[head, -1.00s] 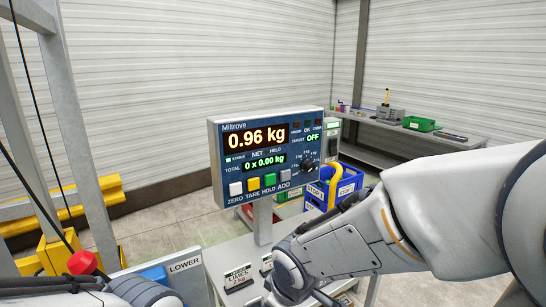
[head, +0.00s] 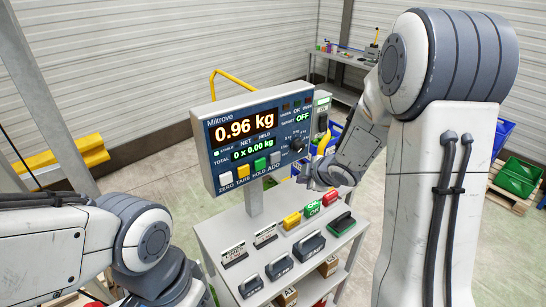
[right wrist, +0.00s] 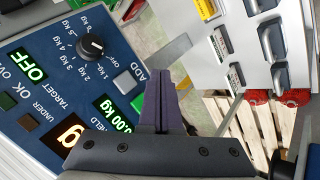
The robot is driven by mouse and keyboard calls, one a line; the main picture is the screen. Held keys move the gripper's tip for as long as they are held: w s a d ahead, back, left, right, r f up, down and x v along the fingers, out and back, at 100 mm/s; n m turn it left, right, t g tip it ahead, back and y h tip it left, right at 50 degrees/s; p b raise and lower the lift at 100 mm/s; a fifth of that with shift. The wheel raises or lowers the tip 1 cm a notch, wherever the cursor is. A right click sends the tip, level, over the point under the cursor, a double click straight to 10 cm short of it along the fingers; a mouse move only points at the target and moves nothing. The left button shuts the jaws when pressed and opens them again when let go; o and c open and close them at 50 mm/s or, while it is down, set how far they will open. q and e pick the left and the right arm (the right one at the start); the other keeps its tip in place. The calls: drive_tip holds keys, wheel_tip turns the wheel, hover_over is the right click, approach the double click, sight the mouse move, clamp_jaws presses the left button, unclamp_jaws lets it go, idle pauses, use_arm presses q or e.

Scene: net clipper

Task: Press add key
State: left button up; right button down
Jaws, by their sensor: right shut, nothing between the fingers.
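The Mitrove scale panel (head: 206,147) faces me on a post in the head view. It reads 0.96 kg, total 0 x 0.00 kg, target OFF. The grey ADD key (head: 275,157) is the rightmost of the keys along its lower edge, beside the green HOLD key (head: 260,164). In the right wrist view the grey key (right wrist: 125,82) lies left of my right gripper (right wrist: 160,73), whose dark fingers are shut and empty. In the head view my right gripper (head: 307,174) is near the panel's lower right corner, apart from the key. My left gripper is out of view.
Below the panel, a bench (head: 212,238) carries several handles and red, yellow and green blocks. A green crate (head: 518,178) is at right. Space in front of the keys is clear.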

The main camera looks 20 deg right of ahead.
drive_tip(key=p, duration=0.1)
approach(276, 163)
drive_tip(key=shift+s+d+f+x, duration=0.1)
drive_tip(key=shift+s+f+x, duration=0.05)
drive_tip(key=shift+x, duration=0.7)
drive_tip(key=shift+s+d+f+x, duration=0.1)
drive_tip(key=shift+x, duration=0.7)
drive_tip(key=shift+s+d+f+x, duration=0.1)
drive_tip(key=shift+s+f+x, duration=0.05)
drive_tip(key=shift+x, duration=0.7)
drive_tip(key=shift+w+p, duration=0.1)
drive_tip(key=shift+p, duration=0.2)
drive_tip(key=shift+w+a, duration=0.15)
drive_tip(key=shift+w, duration=0.25)
drive_tip(key=shift+w+a, duration=0.15)
drive_tip(key=shift+w, duration=0.2)
idle(0.3)
idle(0.4)
drive_tip(key=shift+s+d, duration=0.25)
drive_tip(key=shift+s, duration=0.5)
drive_tip(key=shift+s, duration=0.1)
